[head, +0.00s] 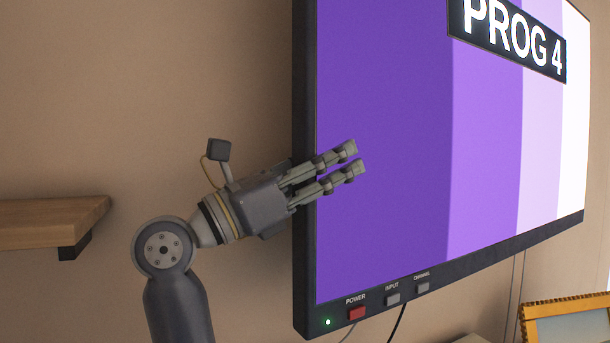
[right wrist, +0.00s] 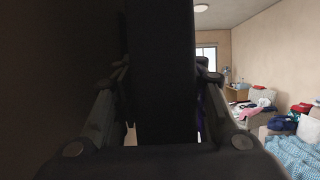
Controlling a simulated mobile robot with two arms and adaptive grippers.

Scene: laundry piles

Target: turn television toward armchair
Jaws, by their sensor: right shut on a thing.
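The television (head: 420,150) is mounted at the wall with its screen lit in purple, lilac and white bands and a "PROG 4" label. It stands at an angle, its left edge nearest. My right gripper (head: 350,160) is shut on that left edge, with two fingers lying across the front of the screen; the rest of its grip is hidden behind. In the right wrist view the dark television edge (right wrist: 160,70) runs upright between the fingers. Grey upholstered seating (right wrist: 262,97) with clothes on it shows there; I cannot tell whether it is the armchair. My left gripper is not in view.
A wooden shelf (head: 45,222) sticks out at the left. Cables (head: 398,322) hang below the television, and a gold frame (head: 565,320) stands at the lower right. In the right wrist view a blue checked cloth (right wrist: 295,155) lies at the lower right.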

